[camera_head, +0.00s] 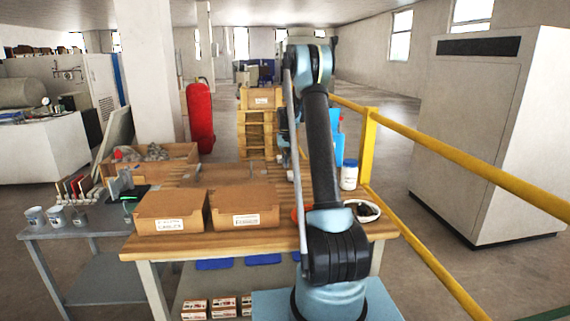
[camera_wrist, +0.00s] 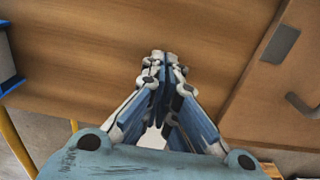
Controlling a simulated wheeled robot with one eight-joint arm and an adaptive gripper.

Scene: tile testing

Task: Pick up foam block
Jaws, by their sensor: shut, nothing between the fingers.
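My gripper (camera_wrist: 164,58) is shut and empty in the wrist view, its fingertips together over bare wood. In the head view my arm hides most of it. I cannot make out a foam block for certain. A small dark grey rectangular piece (camera_wrist: 281,44) lies at the upper right of the wrist view, apart from the fingers; I cannot tell whether it is foam.
Two cardboard boxes (camera_head: 170,212) (camera_head: 245,207) stand on the wooden table (camera_head: 215,240). A white jar (camera_head: 349,175) and a round dish (camera_head: 364,210) stand at the right. A yellow railing (camera_head: 450,155) runs along the right side.

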